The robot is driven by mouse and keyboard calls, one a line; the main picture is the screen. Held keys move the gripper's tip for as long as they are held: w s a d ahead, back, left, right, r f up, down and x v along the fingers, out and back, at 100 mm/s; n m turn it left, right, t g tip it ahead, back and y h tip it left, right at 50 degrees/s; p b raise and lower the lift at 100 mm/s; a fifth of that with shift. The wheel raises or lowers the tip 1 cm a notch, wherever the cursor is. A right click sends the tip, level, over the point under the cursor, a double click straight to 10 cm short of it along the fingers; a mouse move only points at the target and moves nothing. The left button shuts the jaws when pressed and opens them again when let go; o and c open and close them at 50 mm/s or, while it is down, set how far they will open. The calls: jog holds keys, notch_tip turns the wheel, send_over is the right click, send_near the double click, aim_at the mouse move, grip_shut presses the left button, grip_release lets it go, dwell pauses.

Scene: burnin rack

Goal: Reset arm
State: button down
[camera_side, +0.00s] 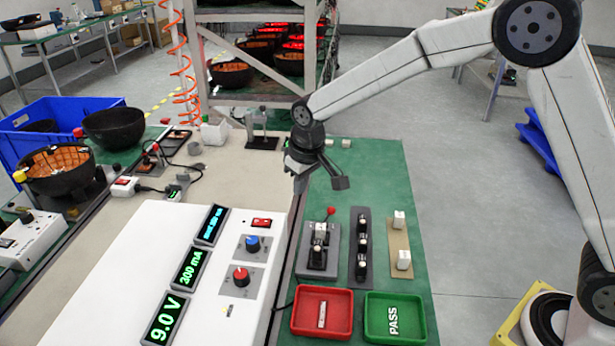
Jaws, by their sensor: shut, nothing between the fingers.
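My gripper (299,186) hangs from the end of my arm, pointing down above the line where the beige bench top (240,172) meets the green mat (370,165). Its fingers look small and close together, shut with nothing held. It is apart from the items on the mat. A grey fixture (318,252) with a red-knobbed lever stands below it in the picture. Beside the fixture are a dark strip with several round sockets (361,247) and a tan strip with two white blocks (400,240).
A red tray (322,289) holding a small pale part and a green PASS tray (394,336) sit at the front. Black bowls (113,143) and a blue crate (75,107) stand left; a rack (270,72) is behind.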

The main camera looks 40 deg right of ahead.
jog(key=s+d+f+m, duration=0.1)
jog(key=s+d, duration=0.4)
jog(key=s, duration=0.6)
jog(key=s+d+f+m, duration=0.1)
jog(key=s+d, duration=0.5)
jog(key=s, duration=0.5)
jog(key=shift+t, duration=0.3)
jog(key=shift+w+d, duration=0.1)
